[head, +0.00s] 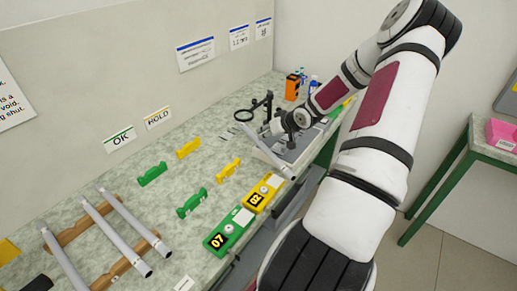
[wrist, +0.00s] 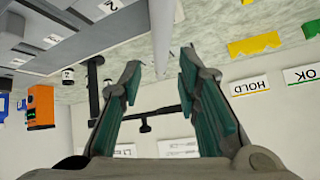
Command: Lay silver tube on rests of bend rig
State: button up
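A silver tube (head: 268,154) lies at a slant along the near left side of the bend rig (head: 300,143), a grey fixture at the far end of the bench. In the wrist view the tube (wrist: 161,30) runs down from the top edge toward the gap between my fingers. My gripper (wrist: 160,68) is open, one finger on each side of the tube's line, with visible gaps. In the head view my gripper (head: 275,126) is small and partly hidden by my arm. The rig's grey plates (wrist: 60,40) show upper left in the wrist view. I cannot tell whether the tube touches the rests.
Three more tubes (head: 104,235) lie on a wooden rack (head: 70,232) at left. Green holders (head: 192,202), yellow holders (head: 188,149) and numbered boxes (head: 230,231) stand mid-bench. A black stand with a ring (head: 244,114) and an orange box (head: 292,87) are near the rig.

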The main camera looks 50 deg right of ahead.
aim_at(257, 138)
jog(key=x, duration=0.2)
jog(key=shift+w+f, duration=0.25)
jog(key=shift+b+x, duration=0.7)
jog(key=shift+x, duration=1.9)
grip_shut()
